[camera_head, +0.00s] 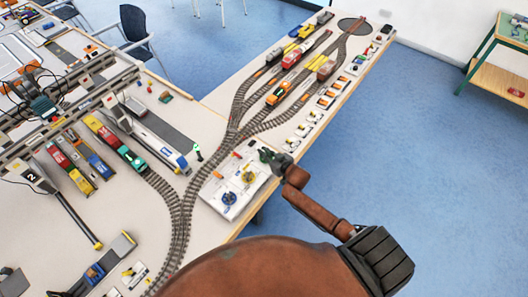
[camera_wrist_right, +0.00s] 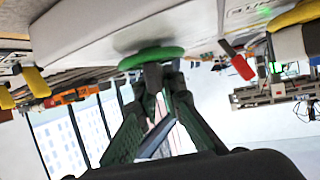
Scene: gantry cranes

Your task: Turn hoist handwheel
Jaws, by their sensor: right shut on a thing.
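The white control box (camera_head: 222,207) stands at the table edge beside the tracks, with a yellow handwheel (camera_head: 249,176) and a blue handwheel (camera_head: 229,197) on top. A green handwheel (camera_wrist_right: 150,58) shows in the right wrist view, against the pale box face. My right gripper (camera_head: 270,157) is at the far right corner of the box. In the wrist view its fingers (camera_wrist_right: 158,82) are closed in on the dark stem and rim of the green wheel. In the head view the gripper hides most of that wheel. My left gripper is not in view.
Curved tracks (camera_head: 186,200) with model trains run behind the box. Gantry cranes (camera_head: 75,95) stand at left. Small model vehicles (camera_head: 314,115) line the table edge. Open floor (camera_head: 370,150) lies to the right.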

